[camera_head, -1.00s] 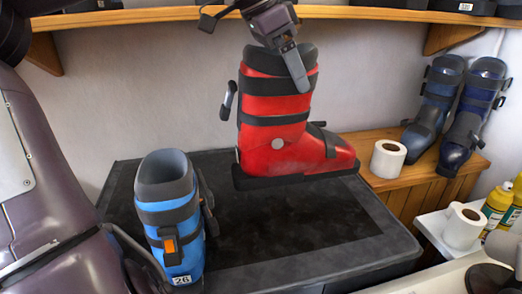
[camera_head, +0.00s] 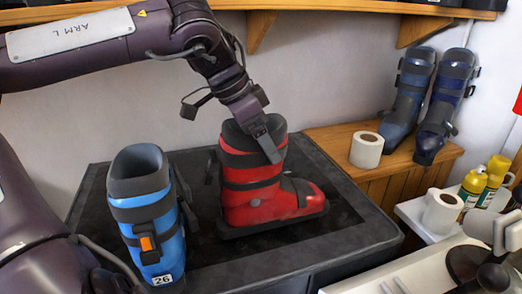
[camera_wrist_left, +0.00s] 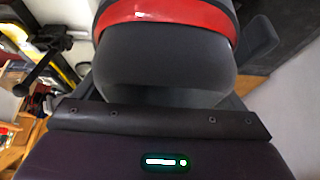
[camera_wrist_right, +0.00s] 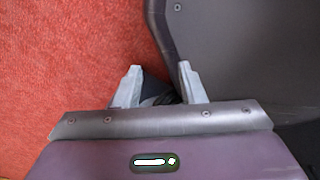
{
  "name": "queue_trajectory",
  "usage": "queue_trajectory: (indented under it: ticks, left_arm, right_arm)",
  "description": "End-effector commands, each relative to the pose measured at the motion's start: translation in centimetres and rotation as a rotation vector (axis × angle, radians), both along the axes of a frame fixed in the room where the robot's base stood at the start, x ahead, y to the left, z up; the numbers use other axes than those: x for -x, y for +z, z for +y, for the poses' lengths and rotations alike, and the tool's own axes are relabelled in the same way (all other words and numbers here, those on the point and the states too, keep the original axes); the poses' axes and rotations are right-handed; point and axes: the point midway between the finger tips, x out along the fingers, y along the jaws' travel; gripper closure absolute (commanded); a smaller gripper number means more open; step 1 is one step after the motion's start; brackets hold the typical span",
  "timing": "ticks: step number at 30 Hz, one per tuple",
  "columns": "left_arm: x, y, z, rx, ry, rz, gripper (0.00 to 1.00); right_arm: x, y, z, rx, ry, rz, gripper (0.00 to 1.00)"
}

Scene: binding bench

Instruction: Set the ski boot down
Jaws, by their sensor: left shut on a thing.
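The red ski boot (camera_head: 252,190) stands upright on or just above the black mat (camera_head: 205,252) on the bench, toe to the right; I cannot tell whether its sole bears fully. My left gripper (camera_head: 264,146) is shut on the wall of its dark cuff, one finger showing outside. The cuff (camera_wrist_left: 165,60) fills the left wrist view and hides the fingertips. My right gripper (camera_wrist_right: 160,84) shows in the right wrist view with its fingers apart and nothing between them, over a red surface beside a dark grey panel.
A blue boot (camera_head: 148,215) marked 26 stands left of the red one. Two dark blue boots (camera_head: 405,100) and a paper roll (camera_head: 366,150) are on the wooden ledge (camera_head: 330,135) at right. Another roll (camera_head: 441,211) and yellow bottles (camera_head: 497,170) stand farther right. A shelf crosses above.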

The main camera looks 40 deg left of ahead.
Motion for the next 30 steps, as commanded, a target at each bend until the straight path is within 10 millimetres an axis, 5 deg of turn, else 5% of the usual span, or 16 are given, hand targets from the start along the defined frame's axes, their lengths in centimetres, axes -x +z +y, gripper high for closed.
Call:
queue_trajectory:
  ticks: [6,13,14,15,23,30]
  left_arm:
    - [-0.1,-2.6,0.0,0.001,0.0,-0.004,0.45]
    - [-0.1,-2.8,0.0,0.0,0.001,-0.004,0.45]
    - [0.0,-3.1,0.0,0.001,0.001,0.003,0.06]
    - [0.0,-3.1,0.0,0.001,0.001,0.003,0.01]
    - [0.1,-2.9,0.1,0.0,0.001,0.001,0.0]
    - [1.3,0.1,0.7,0.0,0.002,-0.005,0.0]
  right_arm:
    - [0.1,-0.2,0.0,0.0,0.001,0.001,0.64]
    - [0.1,-0.2,0.0,0.0,0.001,0.001,0.64]
    - [0.1,-0.2,0.0,0.0,0.001,0.001,0.64]
    - [0.1,-0.2,0.0,0.0,0.001,0.001,0.64]
    - [0.1,-0.2,0.0,0.001,0.001,0.002,0.64]
    - [0.1,-0.2,-0.1,0.0,0.0,0.002,0.64]
